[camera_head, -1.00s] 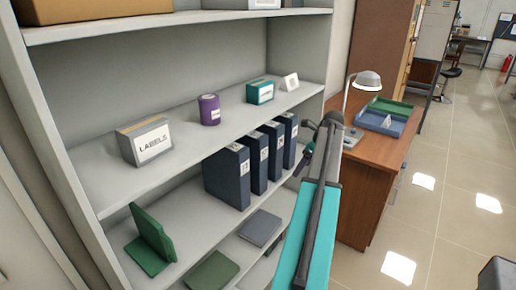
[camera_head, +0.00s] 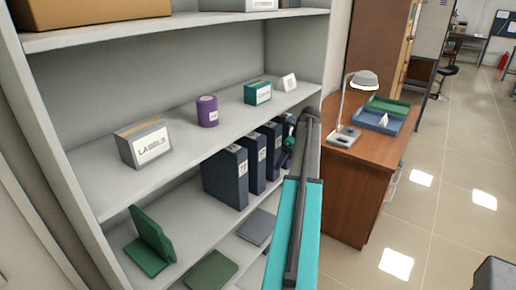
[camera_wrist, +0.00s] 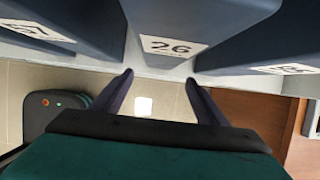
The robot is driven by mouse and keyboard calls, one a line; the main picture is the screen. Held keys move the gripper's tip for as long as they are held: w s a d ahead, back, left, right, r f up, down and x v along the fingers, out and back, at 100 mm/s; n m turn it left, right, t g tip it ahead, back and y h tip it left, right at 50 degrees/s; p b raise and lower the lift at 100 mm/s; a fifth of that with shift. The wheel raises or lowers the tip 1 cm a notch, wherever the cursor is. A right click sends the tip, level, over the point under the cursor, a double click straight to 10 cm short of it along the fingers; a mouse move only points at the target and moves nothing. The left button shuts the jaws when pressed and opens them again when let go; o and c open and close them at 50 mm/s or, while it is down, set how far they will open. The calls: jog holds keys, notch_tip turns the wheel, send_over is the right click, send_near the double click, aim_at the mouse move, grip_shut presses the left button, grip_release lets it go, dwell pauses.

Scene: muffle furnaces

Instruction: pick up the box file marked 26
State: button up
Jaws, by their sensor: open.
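The box file marked 26 (camera_wrist: 172,22) is dark blue with a white label and stands in the top middle of the wrist view, between two other box files. My gripper (camera_wrist: 159,79) is open and empty. Its two fingertips point towards this file, one to each side of its label, just below it in the picture. I cannot tell whether they touch it. In the head view my gripper (camera_head: 288,152) is at the right end of a row of dark blue box files; the arm hides part of the row, and I cannot read which one is 26.
A neighbouring box file (camera_wrist: 60,18) stands close on the left, another (camera_wrist: 270,48) on the right. The shelf above holds a labels box (camera_head: 146,144), a purple tin (camera_head: 207,111) and a teal box (camera_head: 257,92). A wooden desk (camera_head: 350,185) stands right of the shelves.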

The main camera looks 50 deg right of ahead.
aim_at(275, 158)
jog(key=shift+w, duration=0.1)
jog(key=w+p, duration=0.1)
jog(key=w, duration=0.3)
jog(key=shift+w, duration=0.25)
jog(key=shift+w+f+p, duration=0.1)
jog(key=shift+f+p, duration=0.2)
jog(key=shift+f, duration=0.3)
jog(key=c, duration=1.4)
jog(key=shift+w+r, duration=0.1)
jog(key=shift+r, duration=0.2)
jog(key=shift+c, duration=0.2)
